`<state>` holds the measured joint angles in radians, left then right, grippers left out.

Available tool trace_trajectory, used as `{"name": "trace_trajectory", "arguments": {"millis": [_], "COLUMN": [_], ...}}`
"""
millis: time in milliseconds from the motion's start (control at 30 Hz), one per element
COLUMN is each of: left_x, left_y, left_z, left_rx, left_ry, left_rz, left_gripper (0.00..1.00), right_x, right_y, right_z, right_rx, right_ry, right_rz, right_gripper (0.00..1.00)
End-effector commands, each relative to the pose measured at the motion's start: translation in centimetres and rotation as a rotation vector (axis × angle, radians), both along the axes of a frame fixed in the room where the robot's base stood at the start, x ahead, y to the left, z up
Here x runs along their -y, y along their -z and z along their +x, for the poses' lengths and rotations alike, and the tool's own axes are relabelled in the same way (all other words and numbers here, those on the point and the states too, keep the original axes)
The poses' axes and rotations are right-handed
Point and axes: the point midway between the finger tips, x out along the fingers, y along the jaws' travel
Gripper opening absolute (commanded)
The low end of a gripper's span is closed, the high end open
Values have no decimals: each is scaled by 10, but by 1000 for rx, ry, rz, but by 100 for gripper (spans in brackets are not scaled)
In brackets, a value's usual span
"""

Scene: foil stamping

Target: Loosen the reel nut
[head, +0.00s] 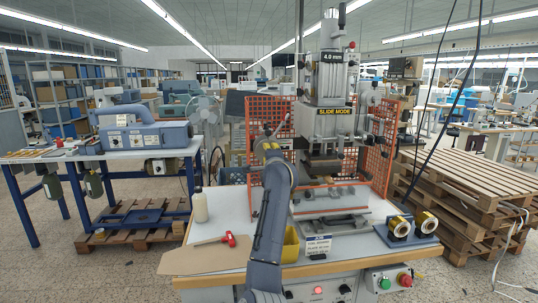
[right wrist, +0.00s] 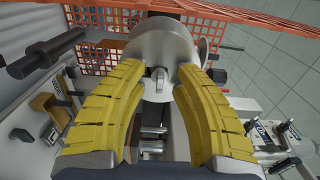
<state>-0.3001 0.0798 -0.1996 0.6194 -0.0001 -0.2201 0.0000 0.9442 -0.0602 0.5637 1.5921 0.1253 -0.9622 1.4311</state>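In the right wrist view, a round pale metal reel disc (right wrist: 155,45) faces my right gripper (right wrist: 163,70). A small metal nut-like piece (right wrist: 157,84) stands out at the disc's lower middle. The two ribbed yellow fingers are spread, one on each side of this piece, with a clear gap between them. Their tips are at the disc's lower edge; I cannot tell whether they touch it. In the head view, an arm of mine reaches up to the left side of the stamping press (head: 328,90); its fingers and the nut cannot be made out there. My left gripper is not in view.
Orange mesh guards (head: 376,150) flank the press, and one lies close behind the disc. A dark rod (right wrist: 45,52) sticks out left of the fingers.

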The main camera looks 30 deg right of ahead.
Motion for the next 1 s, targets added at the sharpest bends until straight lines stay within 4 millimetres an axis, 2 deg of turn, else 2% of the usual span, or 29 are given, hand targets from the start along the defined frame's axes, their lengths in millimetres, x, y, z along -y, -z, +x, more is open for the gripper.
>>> {"name": "trace_trajectory", "arguments": {"millis": [367, 633, 1000], "left_x": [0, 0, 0], "left_y": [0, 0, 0], "left_z": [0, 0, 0], "left_rx": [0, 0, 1], "left_ry": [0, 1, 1], "left_rz": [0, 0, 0], "left_gripper": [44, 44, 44], "right_x": [0, 0, 0], "right_y": [0, 0, 1], "right_z": [2, 2, 2], "right_rx": [-1, -1, -4], "right_ry": [-1, -1, -1], "right_rz": [0, 0, -7], "right_gripper": [30, 0, 0]}}
